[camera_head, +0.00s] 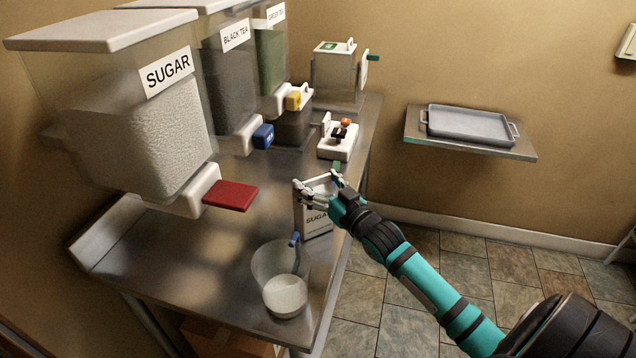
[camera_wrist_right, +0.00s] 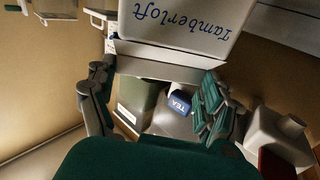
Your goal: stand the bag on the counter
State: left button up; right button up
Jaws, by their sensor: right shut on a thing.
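My left gripper is not in view.
A clear jug (camera_head: 284,294) with white contents and a blue handle stands in front of the bag. A sugar dispenser (camera_head: 140,125) with a red tap (camera_head: 230,196) is at left. A small white device (camera_head: 338,140) sits behind. A tray (camera_head: 468,125) rests on a wall shelf.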

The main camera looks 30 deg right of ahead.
jog(key=shift+f, duration=0.1)
jog(key=o, duration=1.4)
jog(key=shift+o, duration=0.7)
pick_arm(q)
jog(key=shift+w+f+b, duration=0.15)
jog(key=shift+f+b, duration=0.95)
jog(key=shift+b, duration=0.05)
pick_arm(e)
jog(key=s, duration=1.2)
jog(key=shift+d, duration=0.3)
